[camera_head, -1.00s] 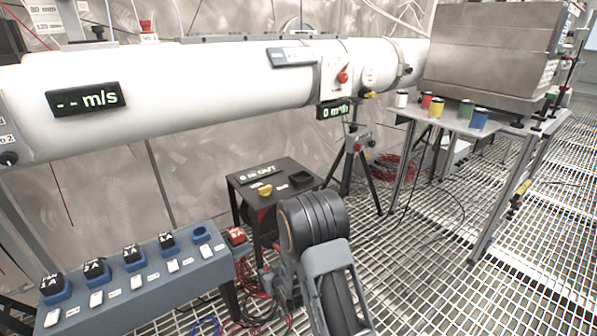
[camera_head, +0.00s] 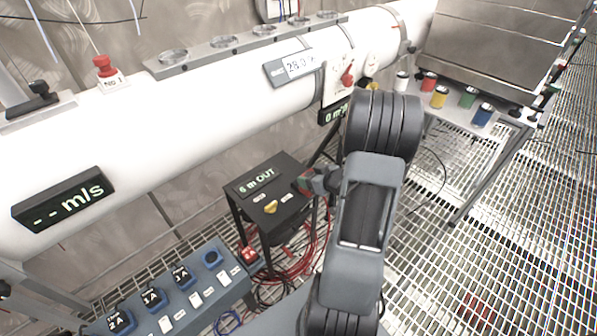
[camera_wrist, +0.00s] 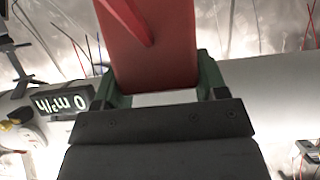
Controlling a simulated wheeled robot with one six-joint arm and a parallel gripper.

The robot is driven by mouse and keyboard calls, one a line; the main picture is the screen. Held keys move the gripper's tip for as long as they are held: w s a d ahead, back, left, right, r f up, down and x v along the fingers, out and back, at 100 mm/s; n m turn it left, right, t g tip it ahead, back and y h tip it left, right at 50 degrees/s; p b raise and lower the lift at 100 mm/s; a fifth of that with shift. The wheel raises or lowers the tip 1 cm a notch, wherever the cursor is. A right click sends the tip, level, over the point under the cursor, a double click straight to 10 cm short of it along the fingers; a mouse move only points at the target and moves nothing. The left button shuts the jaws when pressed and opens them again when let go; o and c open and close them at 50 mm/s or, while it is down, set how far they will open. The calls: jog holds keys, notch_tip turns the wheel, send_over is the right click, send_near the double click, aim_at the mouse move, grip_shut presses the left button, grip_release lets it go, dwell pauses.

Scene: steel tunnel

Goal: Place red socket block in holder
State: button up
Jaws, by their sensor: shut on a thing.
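My gripper (camera_wrist: 160,95) has green fingers, shut on a red block (camera_wrist: 155,45) that reaches up out of the wrist view, with a raised red ridge across it. In the head view my gripper (camera_head: 312,182) is small and partly hidden by my arm, at the right edge of the black box marked "6 m OUT" (camera_head: 262,187). The held block is hard to make out there. I cannot tell which part is the holder. A grey-blue console (camera_head: 215,288) carries black plugs in blue sockets and one empty blue socket (camera_head: 212,258).
A small red block (camera_head: 249,256) sits beside the console. A white pipe (camera_head: 200,125) crosses behind, topped by a rail of round rings (camera_head: 224,43). A table at right (camera_head: 452,122) holds several coloured cans. Red cables (camera_head: 305,255) lie below the box.

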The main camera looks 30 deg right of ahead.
jog(key=shift+w+d+f+b, duration=0.5)
jog(key=shift+w+d+f, duration=0.45)
jog(key=shift+w+f, duration=1.15)
jog(key=shift+w+d+f+b, duration=0.45)
jog(key=shift+w+d+f, duration=0.5)
jog(key=shift+w+f, duration=1.1)
jog(key=shift+w+d+f+b, duration=0.5)
jog(key=shift+w+d+f, duration=0.45)
jog(key=shift+w+f, duration=1.15)
jog(key=shift+s+f, duration=0.1)
jog(key=shift+f, duration=0.15)
jog(key=o, duration=1.1)
jog(key=shift+c, duration=0.2)
